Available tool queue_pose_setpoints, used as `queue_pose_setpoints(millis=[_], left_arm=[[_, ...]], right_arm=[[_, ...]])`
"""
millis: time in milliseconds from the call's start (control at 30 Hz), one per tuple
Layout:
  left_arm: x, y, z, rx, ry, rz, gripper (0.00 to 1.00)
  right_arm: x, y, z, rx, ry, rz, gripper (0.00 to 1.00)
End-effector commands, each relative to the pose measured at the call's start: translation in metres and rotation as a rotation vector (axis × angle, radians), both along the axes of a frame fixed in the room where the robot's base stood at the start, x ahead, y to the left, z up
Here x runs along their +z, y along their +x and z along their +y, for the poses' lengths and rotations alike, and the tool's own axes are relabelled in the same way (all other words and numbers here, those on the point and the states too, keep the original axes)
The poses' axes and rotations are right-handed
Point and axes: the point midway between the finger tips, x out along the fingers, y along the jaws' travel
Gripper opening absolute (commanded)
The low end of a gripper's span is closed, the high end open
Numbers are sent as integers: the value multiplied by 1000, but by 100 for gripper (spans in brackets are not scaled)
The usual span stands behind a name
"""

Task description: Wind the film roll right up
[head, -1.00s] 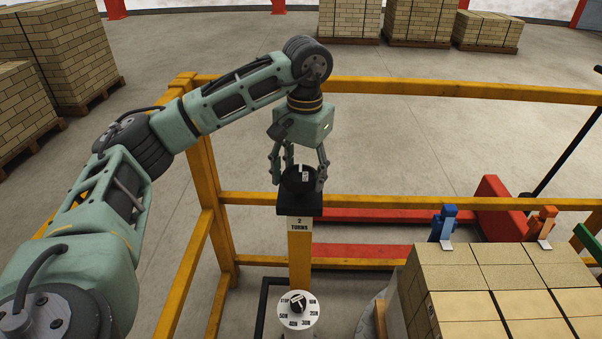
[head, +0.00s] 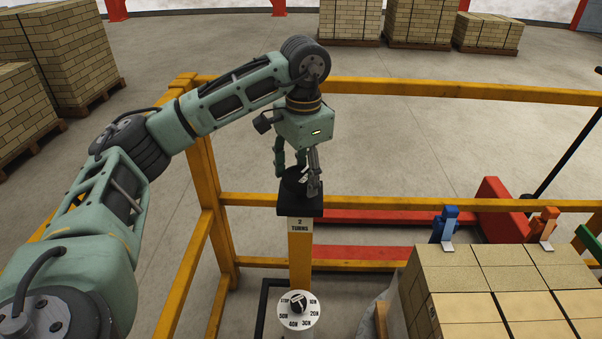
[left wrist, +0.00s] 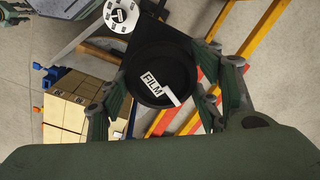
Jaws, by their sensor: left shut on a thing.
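The film roll knob (head: 292,187) is a black round disc on a dark block atop a yellow post. In the left wrist view the film knob (left wrist: 147,65) bears a white FILM label and a white bar. My left gripper (head: 299,177) reaches down over it from above, shut on it. In the left wrist view the fingers of my left gripper (left wrist: 163,85) stand on both sides of the disc. A "2 TURNS" plate (head: 300,224) is on the post below. My right gripper is not in view.
A white numbered dial (head: 311,311) with a black knob sits lower on the post. Yellow rails (head: 400,203) run behind it. Brick pallets stand far back on open floor.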

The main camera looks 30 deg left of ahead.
Motion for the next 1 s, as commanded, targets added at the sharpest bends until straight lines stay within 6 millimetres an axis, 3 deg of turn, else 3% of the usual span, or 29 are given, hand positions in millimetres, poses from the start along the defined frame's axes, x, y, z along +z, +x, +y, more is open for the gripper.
queue_pose_setpoints(millis=[333,367,533,867,1000], left_arm=[[5,3,-1,0,-5,-15,32],[5,3,-1,0,-5,-15,60],[3,2,-1,0,-3,-9,75],[1,1,0,-1,-1,-3,76],[12,1,-1,0,-2,-6,76]], right_arm=[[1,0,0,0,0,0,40],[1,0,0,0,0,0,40],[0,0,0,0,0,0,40],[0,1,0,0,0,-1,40],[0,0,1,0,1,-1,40]])
